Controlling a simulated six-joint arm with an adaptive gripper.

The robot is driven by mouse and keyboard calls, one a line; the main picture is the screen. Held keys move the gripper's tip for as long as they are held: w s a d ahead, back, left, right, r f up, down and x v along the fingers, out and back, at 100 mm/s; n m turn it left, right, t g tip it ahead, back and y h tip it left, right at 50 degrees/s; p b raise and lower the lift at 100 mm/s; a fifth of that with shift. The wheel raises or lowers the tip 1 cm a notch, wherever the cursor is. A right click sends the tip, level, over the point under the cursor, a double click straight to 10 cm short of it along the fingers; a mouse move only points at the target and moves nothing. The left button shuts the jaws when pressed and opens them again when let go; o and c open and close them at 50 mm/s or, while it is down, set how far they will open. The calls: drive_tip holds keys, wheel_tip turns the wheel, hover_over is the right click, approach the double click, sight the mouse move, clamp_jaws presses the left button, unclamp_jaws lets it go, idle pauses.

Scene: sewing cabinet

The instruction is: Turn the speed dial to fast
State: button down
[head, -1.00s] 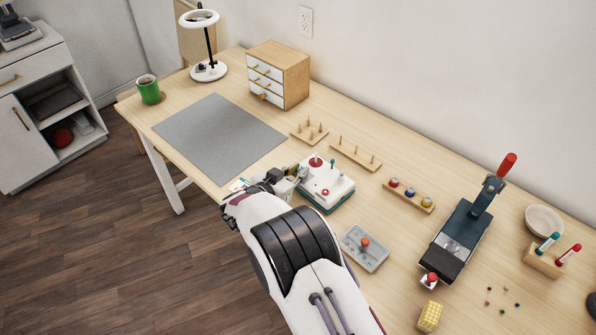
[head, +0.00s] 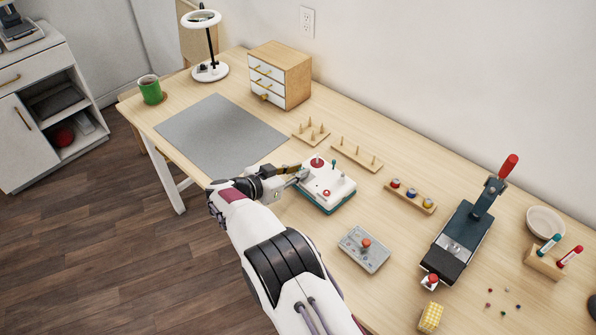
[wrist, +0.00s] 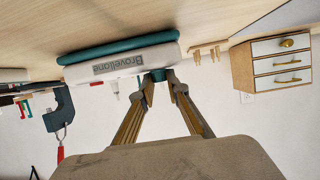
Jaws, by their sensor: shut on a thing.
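The white machine (head: 330,198) with a teal base stands on the table in the head view, with red parts on its top. In the wrist view the machine (wrist: 122,63) appears upside down, with "Bravellone" lettering on its side. A small teal knob (wrist: 158,75), possibly the speed dial, sticks out of this side. My gripper (head: 302,173) is at the machine's left end. In the wrist view my gripper (wrist: 160,82) has its fingertips closed around the teal knob, partly hiding it. No dial marking is readable.
A grey control box (head: 364,249) with a red knob sits in front of the machine. Wooden peg racks (head: 355,154) stand behind it, and a small drawer cabinet (head: 292,72) farther back. The grey mat (head: 215,135) at left is clear.

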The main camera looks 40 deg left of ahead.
drive_tip(key=shift+a+r+m+h, duration=0.1)
drive_tip(key=shift+m+h, duration=0.2)
drive_tip(key=shift+h, duration=0.1)
idle(0.5)
drive_tip(key=c, duration=2)
unclamp_jaws()
drive_tip(key=shift+o, duration=0.2)
drive_tip(key=shift+s, duration=0.1)
drive_tip(key=d+v, duration=0.1)
drive_tip(key=v, duration=1)
drive_tip(key=shift+s+a+r, duration=0.2)
drive_tip(key=shift+s+a, duration=0.1)
drive_tip(key=shift+a, duration=0.2)
